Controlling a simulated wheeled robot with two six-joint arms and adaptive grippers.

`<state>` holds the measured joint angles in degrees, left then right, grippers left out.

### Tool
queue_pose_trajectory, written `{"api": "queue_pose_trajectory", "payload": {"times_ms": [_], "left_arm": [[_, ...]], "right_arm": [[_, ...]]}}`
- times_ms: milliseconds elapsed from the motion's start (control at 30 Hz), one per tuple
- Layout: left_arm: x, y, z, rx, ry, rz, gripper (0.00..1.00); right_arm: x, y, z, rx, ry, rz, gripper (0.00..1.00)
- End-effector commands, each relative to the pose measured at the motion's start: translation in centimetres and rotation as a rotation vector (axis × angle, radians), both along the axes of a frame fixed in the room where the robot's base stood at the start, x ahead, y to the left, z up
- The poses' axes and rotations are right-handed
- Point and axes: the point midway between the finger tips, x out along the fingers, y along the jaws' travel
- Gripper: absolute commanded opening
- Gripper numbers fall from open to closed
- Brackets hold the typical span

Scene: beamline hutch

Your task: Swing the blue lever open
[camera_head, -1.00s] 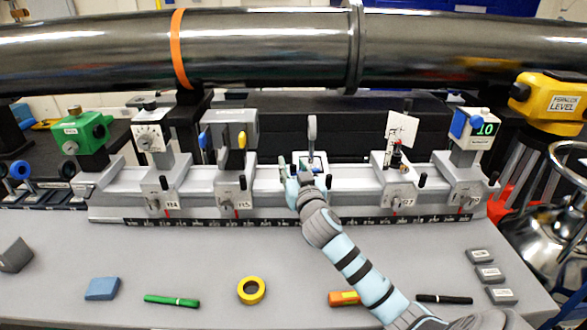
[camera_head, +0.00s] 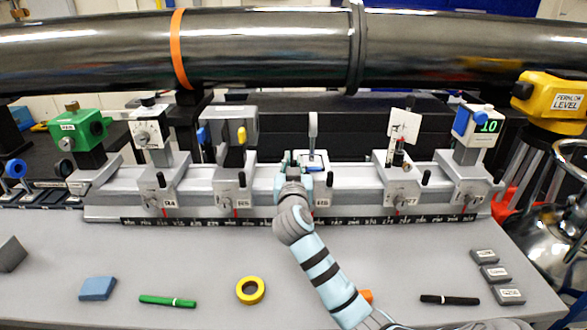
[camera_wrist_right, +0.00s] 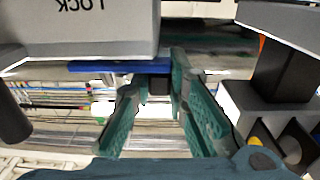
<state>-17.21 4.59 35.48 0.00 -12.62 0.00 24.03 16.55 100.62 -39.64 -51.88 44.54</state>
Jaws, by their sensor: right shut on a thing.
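The blue lever (camera_wrist_right: 105,67) shows in the right wrist view as a flat bar under the edge of a grey block (camera_wrist_right: 80,30) marked LOCK. My right gripper (camera_head: 290,162) is at the middle carriage on the rail in the head view, shut on the lever's end. It also shows in the right wrist view (camera_wrist_right: 155,88). In the head view the lever is mostly hidden by my gripper. My left gripper is not in view.
Carriages with instruments stand on both sides along the rail (camera_head: 345,199), including a grey-and-yellow unit (camera_head: 237,128) and a post with a white card (camera_head: 404,124). A large pipe (camera_head: 270,45) runs behind. A yellow ring (camera_head: 250,290) and a green marker (camera_head: 167,301) lie in front.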

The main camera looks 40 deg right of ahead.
Motion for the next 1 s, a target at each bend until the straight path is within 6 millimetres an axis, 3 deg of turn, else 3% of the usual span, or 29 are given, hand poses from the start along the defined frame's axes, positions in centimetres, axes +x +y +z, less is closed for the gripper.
{"api": "queue_pose_trajectory", "payload": {"times_ms": [67,100,200,567,1000], "left_arm": [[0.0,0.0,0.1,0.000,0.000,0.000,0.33],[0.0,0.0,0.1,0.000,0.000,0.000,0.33],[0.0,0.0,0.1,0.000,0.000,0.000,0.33],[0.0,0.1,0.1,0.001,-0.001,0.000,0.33],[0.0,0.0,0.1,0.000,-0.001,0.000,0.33]], "right_arm": [[0.0,0.0,0.0,0.000,0.002,0.000,0.00],[0.0,0.0,0.0,0.000,0.002,0.000,0.20],[0.0,0.0,0.0,0.000,0.002,0.000,0.35],[-0.4,0.4,0.0,0.001,0.002,0.002,0.35],[-8.5,6.8,-0.1,0.005,0.002,0.003,0.35]]}}
